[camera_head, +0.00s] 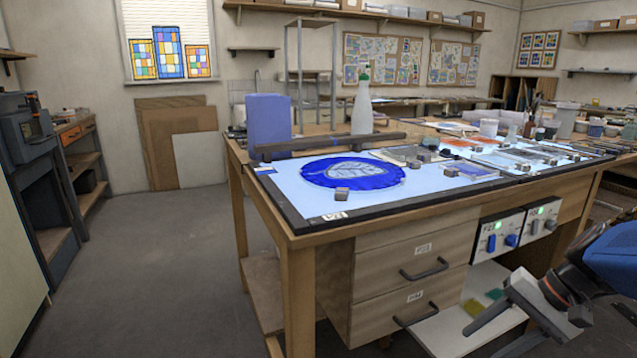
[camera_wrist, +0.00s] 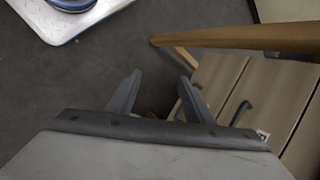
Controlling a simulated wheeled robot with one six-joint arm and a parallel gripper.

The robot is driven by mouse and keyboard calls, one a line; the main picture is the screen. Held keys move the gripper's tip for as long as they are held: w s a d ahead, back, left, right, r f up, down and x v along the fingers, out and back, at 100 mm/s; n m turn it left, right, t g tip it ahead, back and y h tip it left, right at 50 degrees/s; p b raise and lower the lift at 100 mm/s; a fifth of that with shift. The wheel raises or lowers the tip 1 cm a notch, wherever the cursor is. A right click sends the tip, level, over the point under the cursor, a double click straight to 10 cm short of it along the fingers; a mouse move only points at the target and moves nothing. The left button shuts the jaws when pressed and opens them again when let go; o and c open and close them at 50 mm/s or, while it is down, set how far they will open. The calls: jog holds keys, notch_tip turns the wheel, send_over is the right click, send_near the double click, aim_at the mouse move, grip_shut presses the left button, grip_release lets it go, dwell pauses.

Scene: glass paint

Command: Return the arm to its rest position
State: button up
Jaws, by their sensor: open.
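My gripper (camera_wrist: 160,88) is open in the wrist view, with its two grey fingers apart and nothing between them. It points down towards the dark floor beside the wooden workbench. In the head view my arm shows at the lower right, in front of the bench, with the gripper (camera_head: 492,322) low near the open shelf. Part of the arm is cut off by the right edge of the picture.
The workbench (camera_head: 300,235) carries a light panel with a round blue glass piece (camera_head: 352,172), small grey blocks and jars. Drawers with handles (camera_head: 425,268) and switch boxes (camera_head: 500,236) face the arm. Open floor (camera_head: 150,270) lies to the left.

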jog(key=s+a+r+n+t+h, duration=0.1)
jog(key=s+a+n+t+h, duration=0.1)
jog(key=s+a+n+h, duration=0.3)
jog(key=shift+s+a+r+n+t+h, duration=0.25)
jog(key=shift+s+n+t+h, duration=0.2)
jog(key=shift+s+n, duration=0.65)
jog(key=shift+w, duration=0.2)
jog(key=shift+c, duration=0.5)
